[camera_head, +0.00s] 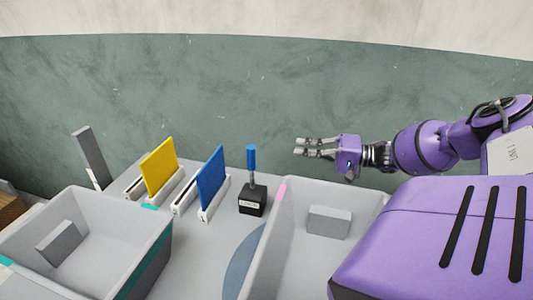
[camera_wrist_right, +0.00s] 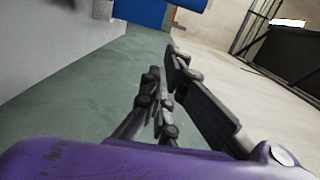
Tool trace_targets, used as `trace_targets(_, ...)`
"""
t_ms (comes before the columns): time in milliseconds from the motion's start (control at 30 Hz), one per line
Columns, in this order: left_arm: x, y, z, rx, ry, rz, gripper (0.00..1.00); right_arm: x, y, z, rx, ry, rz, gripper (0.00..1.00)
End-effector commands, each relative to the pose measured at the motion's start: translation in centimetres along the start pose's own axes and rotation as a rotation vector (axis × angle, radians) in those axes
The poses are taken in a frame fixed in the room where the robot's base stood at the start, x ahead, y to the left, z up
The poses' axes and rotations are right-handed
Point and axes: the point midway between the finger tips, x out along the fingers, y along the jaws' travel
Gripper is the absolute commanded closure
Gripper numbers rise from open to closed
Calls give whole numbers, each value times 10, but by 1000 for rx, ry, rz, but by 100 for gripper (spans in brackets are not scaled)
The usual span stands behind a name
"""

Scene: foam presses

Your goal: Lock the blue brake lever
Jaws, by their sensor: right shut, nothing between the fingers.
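The blue brake lever (camera_head: 251,157) stands upright on a small black base (camera_head: 252,201) with a white label, on the table between the blue panel and the right-hand bin. My right gripper (camera_head: 299,146) is to the right of the lever's blue handle, at about its height in the picture, with its fingers pointing left toward it. A gap shows between them. The right gripper is shut and empty. In the wrist view its fingers (camera_wrist_right: 162,82) point toward a blue shape (camera_wrist_right: 150,10) at the top edge, cut off by the frame. My left gripper is out of view.
A yellow panel (camera_head: 160,166) and a blue panel (camera_head: 211,177) stand in white holders left of the lever. Grey bins with a grey block in each stand at left (camera_head: 112,268) and right (camera_head: 266,262). A dark grey upright plate (camera_head: 91,155) is farther left.

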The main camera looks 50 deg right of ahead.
Motion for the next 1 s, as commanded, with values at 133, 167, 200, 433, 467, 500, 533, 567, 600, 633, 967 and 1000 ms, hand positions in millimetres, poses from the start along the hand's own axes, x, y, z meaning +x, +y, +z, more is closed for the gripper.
trace_targets(133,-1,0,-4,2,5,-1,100,-8,-4,-4,64,7,-16,100)
trace_targets(167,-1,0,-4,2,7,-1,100,-8,-4,-4,69,6,-17,100)
trace_targets(200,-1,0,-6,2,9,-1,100,-7,-4,-4,73,6,-17,100)
trace_targets(433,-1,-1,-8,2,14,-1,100,-7,-4,-3,72,5,-16,100)
trace_targets(467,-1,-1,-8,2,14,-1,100,-7,-4,-3,72,5,-17,100)
trace_targets(500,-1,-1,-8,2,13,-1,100,-6,-4,-3,72,5,-17,100)
trace_targets(533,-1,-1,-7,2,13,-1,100,-4,-4,-3,72,4,-18,100)
trace_targets(567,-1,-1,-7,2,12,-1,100,-2,-4,-3,72,4,-18,100)
trace_targets(600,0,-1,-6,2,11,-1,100,2,-4,-3,72,4,-18,100)
trace_targets(633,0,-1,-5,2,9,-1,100,5,-3,-3,72,4,-18,100)
trace_targets(967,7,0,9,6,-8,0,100,69,-4,-3,71,3,-19,100)
trace_targets(1000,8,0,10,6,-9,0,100,77,-4,-3,71,3,-20,100)
